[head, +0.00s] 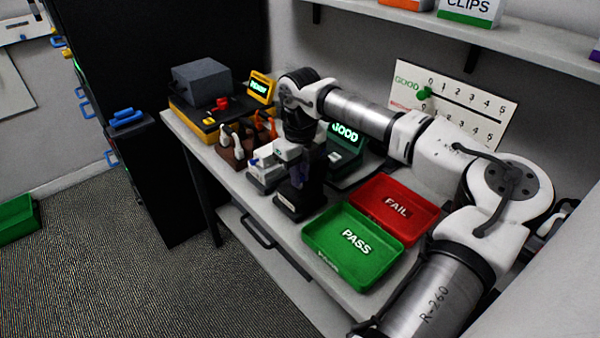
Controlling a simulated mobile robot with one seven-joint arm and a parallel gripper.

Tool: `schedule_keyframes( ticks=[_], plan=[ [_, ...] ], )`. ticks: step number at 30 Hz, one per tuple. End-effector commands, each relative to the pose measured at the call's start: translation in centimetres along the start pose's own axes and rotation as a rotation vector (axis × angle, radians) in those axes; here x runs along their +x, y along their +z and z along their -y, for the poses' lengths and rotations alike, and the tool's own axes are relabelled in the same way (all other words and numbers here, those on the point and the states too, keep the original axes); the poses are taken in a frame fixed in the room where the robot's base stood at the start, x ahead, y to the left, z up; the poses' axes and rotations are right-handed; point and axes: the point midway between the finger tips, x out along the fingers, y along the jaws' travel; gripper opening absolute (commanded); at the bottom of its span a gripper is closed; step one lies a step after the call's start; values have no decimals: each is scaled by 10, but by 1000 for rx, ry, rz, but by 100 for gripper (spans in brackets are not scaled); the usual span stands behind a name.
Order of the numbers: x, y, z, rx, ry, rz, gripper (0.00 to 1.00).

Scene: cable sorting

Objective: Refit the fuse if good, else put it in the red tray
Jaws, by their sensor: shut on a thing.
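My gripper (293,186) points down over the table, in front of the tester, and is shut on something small. The held thing, taken to be the fuse, is hidden by the fingers and too small to make out. The tester (347,140) behind my gripper has a screen that reads GOOD in green letters. The red tray (396,207), marked FAIL, is to the right of my gripper and looks empty. The green tray (352,242), marked PASS, lies in front of it and also looks empty. No fuse socket can be made out clearly.
A white-grey device (265,167) stands close left of my gripper. A brown rack (236,150) with several handled things is beyond it. A yellow-black unit (205,117) with a lit screen (260,87) is at the far left end. A scoring board (452,106) leans at the wall.

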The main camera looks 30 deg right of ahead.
Motion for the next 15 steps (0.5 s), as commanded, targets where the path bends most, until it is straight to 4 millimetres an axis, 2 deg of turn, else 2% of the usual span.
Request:
schedule_keyframes(
  ticks=[15],
  plan=[
    [3, 0, 0, 0, 0, 0, 0]
  ],
)
